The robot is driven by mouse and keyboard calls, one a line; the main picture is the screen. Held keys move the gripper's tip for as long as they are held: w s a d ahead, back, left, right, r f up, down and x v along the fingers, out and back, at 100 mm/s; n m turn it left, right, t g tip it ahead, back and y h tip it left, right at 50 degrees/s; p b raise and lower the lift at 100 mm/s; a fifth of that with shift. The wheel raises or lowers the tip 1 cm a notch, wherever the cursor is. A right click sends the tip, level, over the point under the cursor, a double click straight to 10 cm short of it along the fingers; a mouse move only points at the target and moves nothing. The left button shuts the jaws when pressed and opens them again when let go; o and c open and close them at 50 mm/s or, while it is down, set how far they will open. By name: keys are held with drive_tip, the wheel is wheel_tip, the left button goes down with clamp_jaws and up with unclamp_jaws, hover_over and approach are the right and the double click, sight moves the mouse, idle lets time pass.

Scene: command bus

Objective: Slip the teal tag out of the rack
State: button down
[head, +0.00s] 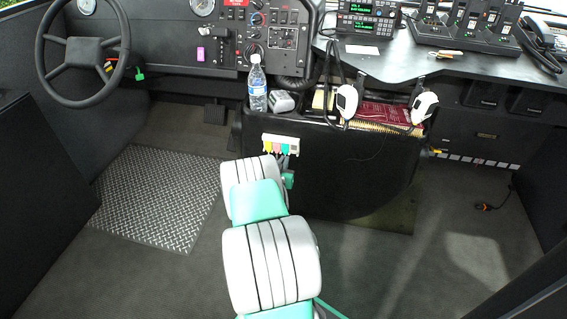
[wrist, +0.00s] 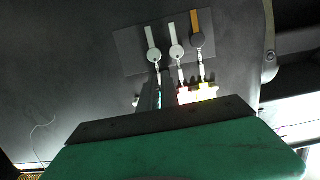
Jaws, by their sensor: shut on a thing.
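A pale rack (head: 294,141) is fixed near the top of the dark console front in the head view. A yellow-green tag (head: 267,147), a pinkish-red tag (head: 277,148) and the teal tag (head: 286,146) hang from it in a row. The teal tag is the rightmost of these. My gripper (head: 284,161) is just below it, partly hidden by my arm. In the wrist view, my gripper's dark fingers (wrist: 160,92) are shut on the teal tag (wrist: 160,99), which shows only as a thin sliver. Whether it still hangs from the rack is not clear.
The pink tag (wrist: 184,97) and yellow tag (wrist: 208,92) are close beside my fingers. A water bottle (head: 257,84) and a grey device (head: 282,101) stand on the ledge above. Two white handsets (head: 347,101) hang to the right. The floor is mostly clear.

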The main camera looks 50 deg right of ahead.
drive_tip(key=shift+a, duration=0.1)
idle(0.6)
drive_tip(key=shift+f+v, duration=0.2)
drive_tip(key=shift+v, duration=0.9)
drive_tip(key=f+v, duration=0.1)
drive_tip(key=v, duration=0.5)
drive_tip(key=shift+a, duration=0.1)
